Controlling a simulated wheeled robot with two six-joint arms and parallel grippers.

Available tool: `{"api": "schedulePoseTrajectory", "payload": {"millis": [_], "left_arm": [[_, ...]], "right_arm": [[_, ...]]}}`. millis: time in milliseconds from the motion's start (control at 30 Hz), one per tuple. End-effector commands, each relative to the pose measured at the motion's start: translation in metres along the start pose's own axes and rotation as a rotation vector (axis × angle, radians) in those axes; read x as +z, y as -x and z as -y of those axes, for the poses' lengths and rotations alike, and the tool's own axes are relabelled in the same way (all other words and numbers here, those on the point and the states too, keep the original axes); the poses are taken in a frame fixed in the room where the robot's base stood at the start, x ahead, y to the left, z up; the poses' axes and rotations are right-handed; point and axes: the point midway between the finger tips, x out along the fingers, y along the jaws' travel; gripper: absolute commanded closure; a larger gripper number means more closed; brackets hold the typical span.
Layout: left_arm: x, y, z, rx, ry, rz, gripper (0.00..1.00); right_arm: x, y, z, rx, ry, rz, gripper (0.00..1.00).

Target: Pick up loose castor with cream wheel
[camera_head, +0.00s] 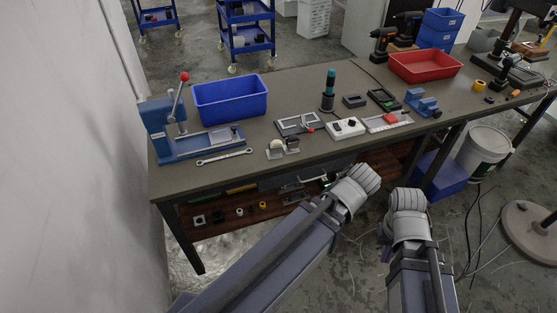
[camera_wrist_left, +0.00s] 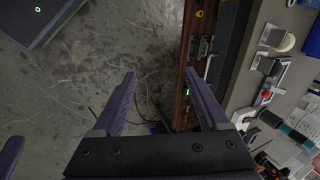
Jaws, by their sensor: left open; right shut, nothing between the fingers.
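The castor with the cream wheel (camera_head: 276,145) stands on the bench top near its front edge, just right of the open-end wrench. It also shows in the left wrist view (camera_wrist_left: 286,41), at the upper right. My right gripper (camera_head: 408,198) is shut and empty, in front of the bench.
A blue press (camera_head: 165,130), a blue bin (camera_head: 230,100) and a wrench (camera_head: 224,157) lie left and behind the castor. Small parts lie on the lower shelf (camera_head: 225,232).

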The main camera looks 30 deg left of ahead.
Motion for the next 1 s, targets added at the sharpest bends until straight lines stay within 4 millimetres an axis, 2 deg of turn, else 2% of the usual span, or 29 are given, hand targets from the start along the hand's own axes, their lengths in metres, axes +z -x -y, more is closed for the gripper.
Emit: {"api": "schedulePoseTrajectory", "payload": {"millis": [33,100,300,500,600,733,867,1000], "left_arm": [[-0.002,-0.042,0.017,-0.089,-0.07,-0.012,0.23],[-0.003,-0.067,0.048,-0.219,-0.192,-0.014,0.23],[-0.002,-0.117,0.132,-0.577,-0.583,0.092,0.23],[0.003,-0.149,0.194,-0.867,-1.012,0.351,0.23],[0.004,-0.158,0.214,-0.961,-1.21,0.507,0.23],[0.003,-0.166,0.23,-1.033,-1.417,0.69,0.23],[0.003,-0.17,0.238,-1.065,-1.551,0.817,0.23],[0.002,-0.17,0.241,-1.076,-1.617,0.881,0.23]], "right_arm": [[-0.002,-0.041,0.004,0.001,0.0,0.0,1.0],[-0.004,-0.066,0.006,0.001,0.001,0.0,1.0],[-0.008,-0.137,0.013,0.002,0.001,0.0,1.0],[-0.012,-0.205,0.019,0.004,0.001,0.0,1.0],[-0.013,-0.233,0.021,0.004,0.002,0.0,1.0],[-0.015,-0.258,0.024,0.005,0.002,0.0,1.0],[-0.016,-0.272,0.025,0.005,0.002,0.0,1.0],[-0.016,-0.276,0.025,0.005,0.002,0.0,1.0]]}}
